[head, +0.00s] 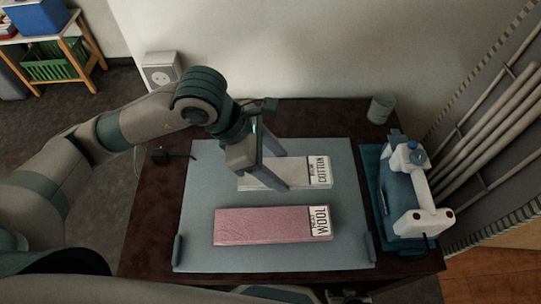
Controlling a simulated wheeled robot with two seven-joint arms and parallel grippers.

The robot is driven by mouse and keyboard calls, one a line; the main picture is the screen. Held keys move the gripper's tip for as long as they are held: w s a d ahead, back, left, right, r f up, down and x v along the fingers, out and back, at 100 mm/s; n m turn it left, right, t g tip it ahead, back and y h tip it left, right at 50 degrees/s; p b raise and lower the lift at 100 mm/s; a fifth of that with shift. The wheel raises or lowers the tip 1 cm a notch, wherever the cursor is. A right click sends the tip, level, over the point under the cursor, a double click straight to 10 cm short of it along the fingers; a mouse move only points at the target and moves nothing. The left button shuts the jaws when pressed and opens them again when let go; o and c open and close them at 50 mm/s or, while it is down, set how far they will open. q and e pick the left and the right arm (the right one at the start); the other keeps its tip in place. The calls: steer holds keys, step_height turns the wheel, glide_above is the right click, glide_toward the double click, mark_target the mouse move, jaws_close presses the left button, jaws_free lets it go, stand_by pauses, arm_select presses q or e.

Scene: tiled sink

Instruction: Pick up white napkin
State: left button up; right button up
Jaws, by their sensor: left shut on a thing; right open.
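The white napkin (301,172), a flat folded strip labelled "COTTON", lies on the grey-blue mat (204,185). My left gripper (282,172) reaches down over its middle from the back left. Its two fingers are shut on the white napkin, one at the far edge and one at the near edge, and hide part of it. The napkin appears still level with the mat; any gap beneath cannot be told. Only a small part of my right gripper (345,296) shows at the bottom edge, open and away from the napkin.
A pink folded cloth (265,226) labelled "WOOL" lies just in front of the white napkin. A white and blue machine (408,190) stands at the right on a blue base. A small cup-like container (380,108) stands at the back right. The wall is close behind.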

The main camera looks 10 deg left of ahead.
arm_select(q)
steer(key=shift+s+d+r, duration=0.35)
steer(key=shift+s+r, duration=0.1)
steer(key=shift+s, duration=0.2)
